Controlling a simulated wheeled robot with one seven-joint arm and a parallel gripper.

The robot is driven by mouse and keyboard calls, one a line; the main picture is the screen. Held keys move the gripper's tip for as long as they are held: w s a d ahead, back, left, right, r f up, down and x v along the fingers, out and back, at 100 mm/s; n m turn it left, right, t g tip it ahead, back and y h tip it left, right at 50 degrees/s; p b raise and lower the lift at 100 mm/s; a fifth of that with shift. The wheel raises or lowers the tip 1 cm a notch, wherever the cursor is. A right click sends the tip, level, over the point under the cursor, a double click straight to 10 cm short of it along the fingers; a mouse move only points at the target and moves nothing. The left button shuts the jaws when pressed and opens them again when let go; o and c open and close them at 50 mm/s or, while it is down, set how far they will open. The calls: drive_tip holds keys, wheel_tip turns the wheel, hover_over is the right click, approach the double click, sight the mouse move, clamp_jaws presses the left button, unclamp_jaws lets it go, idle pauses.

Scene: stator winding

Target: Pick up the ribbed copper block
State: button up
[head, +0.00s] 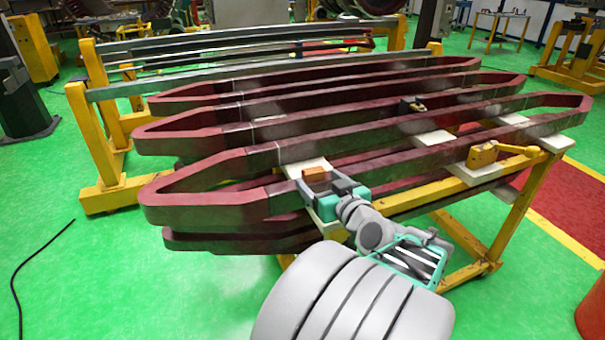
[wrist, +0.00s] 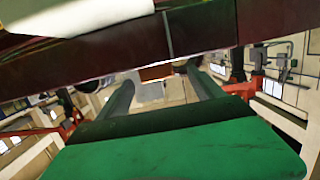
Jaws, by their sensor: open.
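The copper block (head: 317,174) is a small orange-brown piece on a white pad at the near side of the coil rack, in the head view. Its ribs are too small to make out. My gripper (head: 319,184) is open at the block, its fingers pointing toward it from the near side. In the wrist view, a brown piece that looks like the block (wrist: 155,72) shows between the far ends of the two dark fingers (wrist: 158,80). I cannot tell whether either finger touches it.
Long dark red coils (head: 215,203) lie stacked around and behind the block; one crosses the top of the wrist view. A yellow clamp-like part (head: 482,155) sits on the frame to the right. A small dark object (head: 411,105) rests farther back. The green floor at left is mostly clear.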

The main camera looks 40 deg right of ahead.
sight(311, 168)
drive_tip(key=shift+h, duration=0.3)
drive_tip(key=x, duration=0.2)
drive_tip(key=p+x, duration=0.1)
drive_tip(key=x, duration=0.5)
drive_tip(key=shift+w+d+r, duration=0.2)
drive_tip(key=shift+d+r, duration=0.05)
drive_tip(key=shift+r, duration=0.05)
clamp_jaws()
